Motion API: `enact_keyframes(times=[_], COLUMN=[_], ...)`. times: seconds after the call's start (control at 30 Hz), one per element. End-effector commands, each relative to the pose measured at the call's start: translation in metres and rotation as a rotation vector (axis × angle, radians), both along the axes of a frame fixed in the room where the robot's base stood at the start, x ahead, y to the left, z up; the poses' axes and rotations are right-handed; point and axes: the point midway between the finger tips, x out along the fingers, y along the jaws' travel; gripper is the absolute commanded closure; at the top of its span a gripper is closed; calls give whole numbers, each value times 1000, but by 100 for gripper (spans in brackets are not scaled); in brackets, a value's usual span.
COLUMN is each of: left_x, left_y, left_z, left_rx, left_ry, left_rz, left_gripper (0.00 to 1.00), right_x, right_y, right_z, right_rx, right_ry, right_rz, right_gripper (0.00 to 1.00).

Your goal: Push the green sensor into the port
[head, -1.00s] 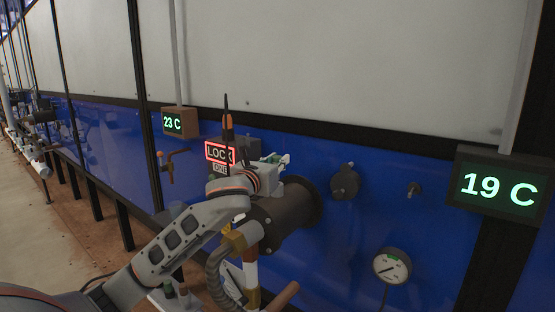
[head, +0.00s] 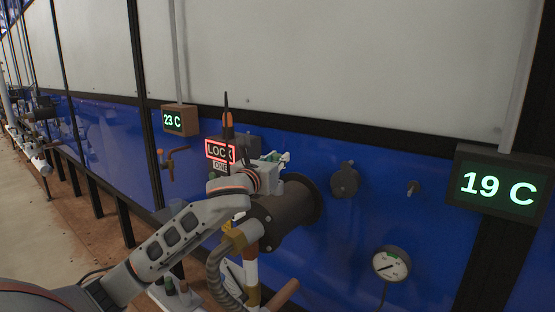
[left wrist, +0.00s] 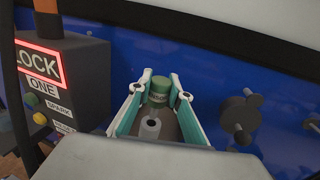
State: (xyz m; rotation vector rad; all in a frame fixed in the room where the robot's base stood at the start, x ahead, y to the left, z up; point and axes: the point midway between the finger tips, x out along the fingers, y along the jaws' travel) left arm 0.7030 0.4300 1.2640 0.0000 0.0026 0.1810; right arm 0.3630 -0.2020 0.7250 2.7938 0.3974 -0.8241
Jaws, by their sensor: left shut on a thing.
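The green sensor (left wrist: 159,88) is a short green cylinder between my left fingertips in the left wrist view. A pale grey cylindrical piece with a dark centre (left wrist: 151,126) shows nearer the camera, between the fingers. My left gripper (head: 284,158) is shut on the sensor, above the wide brown flanged pipe (head: 293,205) on the blue wall; its teal fingers also show in the left wrist view (left wrist: 161,84). I cannot clearly make out the port or whether the sensor touches it. My right gripper is out of view.
A box with a red-lit LOCK sign (head: 220,151) and an antenna stands close left of the gripper. A round dark fitting (head: 344,181), a gauge (head: 391,265) and a 19 C display (head: 498,188) are to the right. A 23 C display (head: 180,120) is at left.

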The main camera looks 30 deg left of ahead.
Motion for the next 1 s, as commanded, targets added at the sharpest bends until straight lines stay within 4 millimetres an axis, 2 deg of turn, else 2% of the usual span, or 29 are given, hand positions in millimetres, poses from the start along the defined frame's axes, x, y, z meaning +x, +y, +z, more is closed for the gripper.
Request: enact_keyframes(times=[1.0], left_x=[0], left_y=[0], left_z=[-20], left_rx=[1], left_ry=[0], left_rz=[0], left_gripper=[100], right_x=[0], right_y=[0], right_z=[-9], right_rx=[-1], right_ry=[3], right_rz=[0], right_gripper=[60])
